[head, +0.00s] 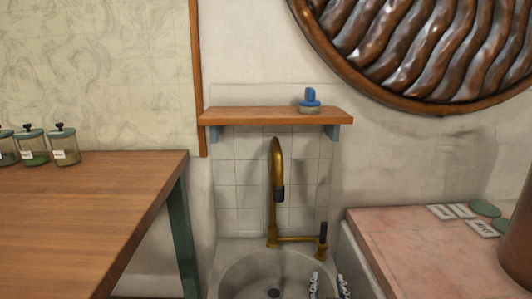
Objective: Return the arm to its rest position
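My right gripper (329,286) shows only at the bottom edge, as two dark and silver fingertips in front of the right side of the sink. The fingertips stand apart with a gap between them, and nothing shows in the gap. The rest of this gripper and its arm are below the picture. My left gripper is not in view.
A stone sink (232,275) with a brass faucet (275,190) is straight ahead. Above it, a wooden shelf (240,115) holds a blue-topped object (310,99). A wooden table (90,200) with jars (65,146) is left; a pinkish counter (410,245) with labels is right.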

